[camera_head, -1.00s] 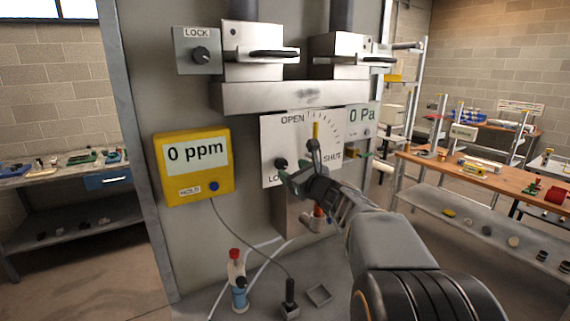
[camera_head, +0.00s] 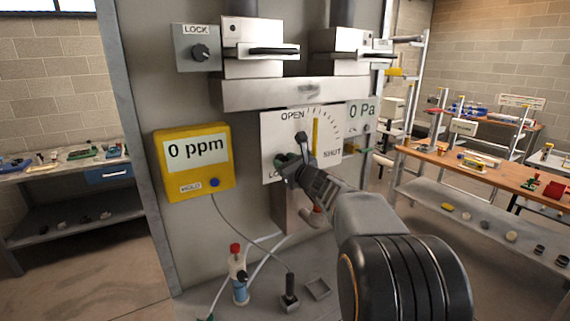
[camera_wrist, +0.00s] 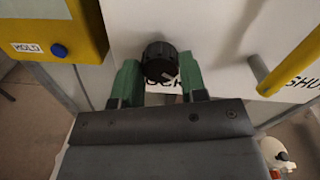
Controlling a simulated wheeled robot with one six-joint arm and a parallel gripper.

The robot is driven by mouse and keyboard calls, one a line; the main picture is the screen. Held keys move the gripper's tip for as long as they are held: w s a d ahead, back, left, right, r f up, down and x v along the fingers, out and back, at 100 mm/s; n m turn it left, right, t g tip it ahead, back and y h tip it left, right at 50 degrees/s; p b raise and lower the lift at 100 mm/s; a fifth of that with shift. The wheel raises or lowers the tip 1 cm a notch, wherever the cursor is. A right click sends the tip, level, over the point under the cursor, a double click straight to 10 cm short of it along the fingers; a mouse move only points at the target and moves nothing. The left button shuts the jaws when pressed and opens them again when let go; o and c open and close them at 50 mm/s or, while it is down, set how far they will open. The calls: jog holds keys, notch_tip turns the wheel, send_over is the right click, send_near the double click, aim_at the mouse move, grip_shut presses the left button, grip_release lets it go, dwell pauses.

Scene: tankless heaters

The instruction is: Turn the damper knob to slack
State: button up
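The damper plate (camera_head: 330,150) is a white panel marked OPEN and SHUT, with a scale and a yellow lever (camera_head: 316,135) standing about upright. The round black damper knob (camera_wrist: 158,60) is at the plate's lower left, above a label partly covered by my gripper. The letters "CK" show there in the wrist view. My gripper (camera_wrist: 160,82) is open, with one green finger at each side of the knob. I cannot tell whether the fingers touch it. In the head view my gripper (camera_head: 287,166) mostly hides the knob. The knob's pointer direction is unclear.
A yellow meter (camera_head: 194,162) reading 0 ppm hangs left of the plate. A grey LOCK knob box (camera_head: 196,50) is above it. A gauge (camera_head: 361,116) reads 0 Pa at the right.

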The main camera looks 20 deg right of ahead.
jog(key=c, duration=0.5)
jog(key=shift+f+n+b, duration=0.15)
jog(key=shift+n+b, duration=0.25)
jog(key=shift+b, duration=0.3)
jog(key=n+h+b, duration=0.1)
jog(key=n+b, duration=1.8)
jog(key=shift+a+n, duration=0.1)
jog(key=shift+n, duration=0.2)
jog(key=shift+b, duration=0.3)
